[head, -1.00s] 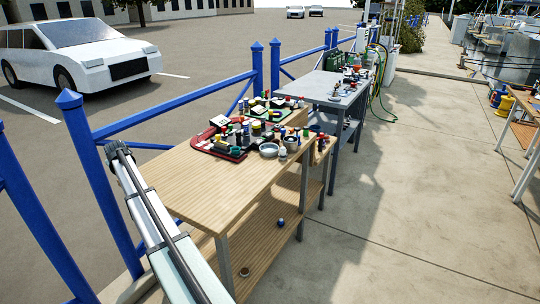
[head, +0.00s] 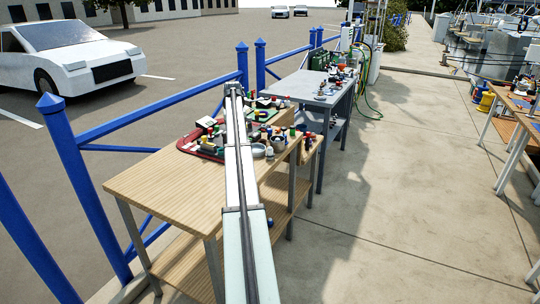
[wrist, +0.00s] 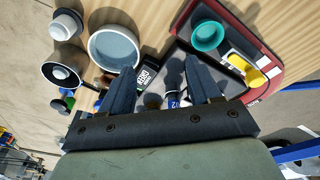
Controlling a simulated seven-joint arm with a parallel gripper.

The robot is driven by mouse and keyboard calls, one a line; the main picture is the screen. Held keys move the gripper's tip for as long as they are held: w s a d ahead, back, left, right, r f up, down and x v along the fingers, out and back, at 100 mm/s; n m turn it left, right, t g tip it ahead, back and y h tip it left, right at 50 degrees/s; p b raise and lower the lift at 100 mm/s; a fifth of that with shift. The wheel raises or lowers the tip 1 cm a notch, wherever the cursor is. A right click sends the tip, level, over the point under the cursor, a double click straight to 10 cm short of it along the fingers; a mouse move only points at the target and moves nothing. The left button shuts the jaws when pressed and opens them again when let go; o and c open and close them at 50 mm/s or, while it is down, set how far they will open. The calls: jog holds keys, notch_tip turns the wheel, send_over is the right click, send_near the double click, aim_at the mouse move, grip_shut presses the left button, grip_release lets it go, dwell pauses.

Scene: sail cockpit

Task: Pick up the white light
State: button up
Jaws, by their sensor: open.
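No thing in view is plainly the white light. A short white cylinder (wrist: 66,25) stands at the upper left of the wrist view, and a black-rimmed round piece with a white centre (wrist: 62,74) lies below it; I cannot tell if either is the light. My gripper (wrist: 160,62) is open and empty, pointing down over the crowded end of the wooden table. Both pieces are left of its fingers, outside the gap. A black box with white lettering and a dark bottle with a blue label show around and between the fingers. In the head view my arm hides part of the clutter.
A grey-blue bowl (wrist: 115,47) sits left of the fingers. A red-edged tray (head: 186,148) holds a teal cup (wrist: 208,36) and a yellow piece (wrist: 243,68). The near half of the wooden table (head: 150,190) is clear. A blue railing (head: 150,112) runs behind, and a grey table (head: 310,88) stands beyond.

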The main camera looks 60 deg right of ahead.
notch_tip(320, 180, up, 4)
jog(key=m+g+y, duration=0.1)
jog(key=m+y, duration=0.1)
send_over(270, 149)
jog(key=f, duration=0.8)
jog(key=shift+d+f, duration=0.1)
jog(key=shift+d, duration=0.25)
jog(key=shift+w+d+f, duration=0.1)
jog(key=shift+f, duration=1.35)
jog(key=shift+w+d+f, duration=0.1)
jog(key=shift+f, duration=1.35)
jog(key=shift+c, duration=0.3)
jog(key=c, duration=0.8)
